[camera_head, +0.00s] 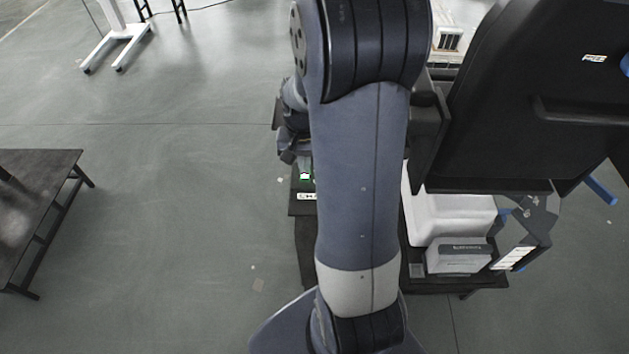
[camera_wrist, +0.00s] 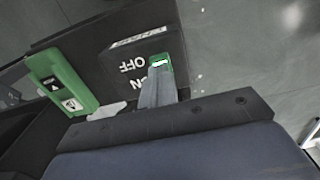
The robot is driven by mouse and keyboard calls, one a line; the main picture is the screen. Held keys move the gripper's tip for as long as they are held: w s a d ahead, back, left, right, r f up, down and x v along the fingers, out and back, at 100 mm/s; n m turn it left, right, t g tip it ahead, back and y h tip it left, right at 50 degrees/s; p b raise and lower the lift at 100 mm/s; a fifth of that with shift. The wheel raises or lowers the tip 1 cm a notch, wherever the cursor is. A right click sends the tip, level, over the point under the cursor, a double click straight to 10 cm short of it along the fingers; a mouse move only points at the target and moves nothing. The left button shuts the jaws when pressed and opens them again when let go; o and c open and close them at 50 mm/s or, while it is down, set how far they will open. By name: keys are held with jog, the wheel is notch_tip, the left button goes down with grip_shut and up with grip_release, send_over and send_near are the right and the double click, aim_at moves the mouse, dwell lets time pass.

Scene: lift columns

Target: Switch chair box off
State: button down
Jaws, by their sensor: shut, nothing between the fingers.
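The black chair box (camera_wrist: 95,50) fills the upper left of the wrist view, with white ON and OFF lettering upside down on its face. A small green-framed part (camera_wrist: 161,62), likely its switch, sits beside OFF. My gripper (camera_wrist: 158,76) is shut and empty, its grey fingertips right at this green part and hiding some of it. I cannot tell whether they touch or which way the switch is set. In the head view the box (camera_head: 302,207) shows left of my arm, with the green part (camera_head: 306,177) just below my gripper (camera_head: 304,165).
A green block with labels (camera_wrist: 62,82) stands left of my fingers. In the head view a dark chair (camera_head: 540,100) is at right, above a white bin (camera_head: 450,215) and a grey box (camera_head: 458,255). A dark table (camera_head: 40,200) stands at left. The floor between is open.

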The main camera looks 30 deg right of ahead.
jog(key=shift+f+b, duration=0.7)
jog(key=shift+f, duration=0.2)
dwell(0.4)
jog(key=shift+r, duration=0.1)
jog(key=shift+r+p, duration=2.9)
jog(key=shift+r, duration=0.6)
jog(key=shift+f, duration=0.15)
notch_tip(320, 180, down, 7)
jog(key=b, duration=0.6)
jog(key=shift+r, duration=0.2)
